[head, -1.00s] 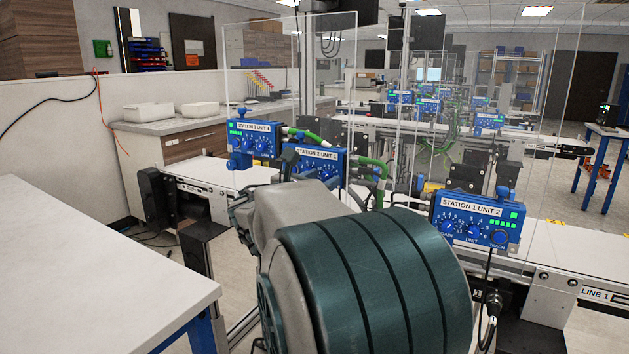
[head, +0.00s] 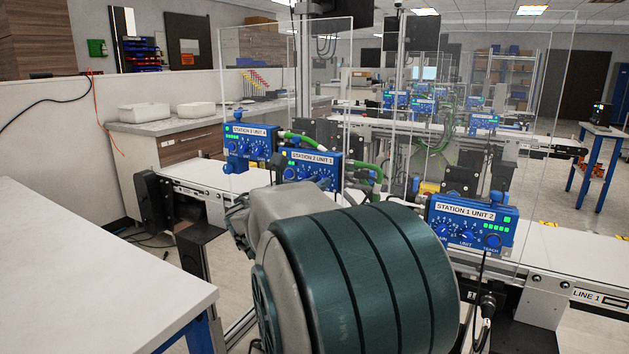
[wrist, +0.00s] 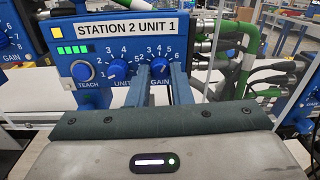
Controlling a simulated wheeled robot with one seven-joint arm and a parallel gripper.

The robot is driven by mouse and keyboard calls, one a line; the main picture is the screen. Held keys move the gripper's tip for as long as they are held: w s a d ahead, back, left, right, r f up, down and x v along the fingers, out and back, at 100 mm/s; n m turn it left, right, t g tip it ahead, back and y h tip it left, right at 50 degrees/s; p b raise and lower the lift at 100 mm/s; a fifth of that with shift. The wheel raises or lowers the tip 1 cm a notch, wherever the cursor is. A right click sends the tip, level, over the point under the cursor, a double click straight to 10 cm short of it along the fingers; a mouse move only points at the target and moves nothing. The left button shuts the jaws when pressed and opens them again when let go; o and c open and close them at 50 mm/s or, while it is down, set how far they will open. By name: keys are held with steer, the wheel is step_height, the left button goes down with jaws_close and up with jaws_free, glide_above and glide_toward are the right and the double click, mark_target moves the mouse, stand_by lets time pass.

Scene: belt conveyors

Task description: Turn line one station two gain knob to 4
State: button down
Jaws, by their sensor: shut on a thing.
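The blue box labelled STATION 2 UNIT 1 (wrist: 75,45) fills the upper left of the wrist view. It also shows in the head view (head: 312,158), partly behind my arm. Its gain knob (wrist: 160,67) is blue, with a white-numbered scale above it. My gripper (wrist: 161,76) reaches up to this knob, one finger on each side, and is shut on it. The fingers cover part of the knob and scale, so its exact setting is unclear. Left of it are the unit knob (wrist: 118,72) and the teach button (wrist: 82,71). In the head view my arm hides the gripper.
Another blue box, STATION 1 UNIT 2 (head: 470,225), stands at the right on the belt marked LINE 1 (head: 585,295). Green hoses (wrist: 245,50) run close to the right of the held knob. Clear panels stand around the belts. A white table (head: 90,260) is at the left.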

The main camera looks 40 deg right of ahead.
steer(key=shift+n+p, duration=2.2)
steer(key=shift+n, duration=0.7)
steer(key=c, duration=1.3)
jaws_free()
steer(key=shift+s+d, duration=0.1)
steer(key=shift+d, duration=0.05)
steer(key=shift+a, duration=0.2)
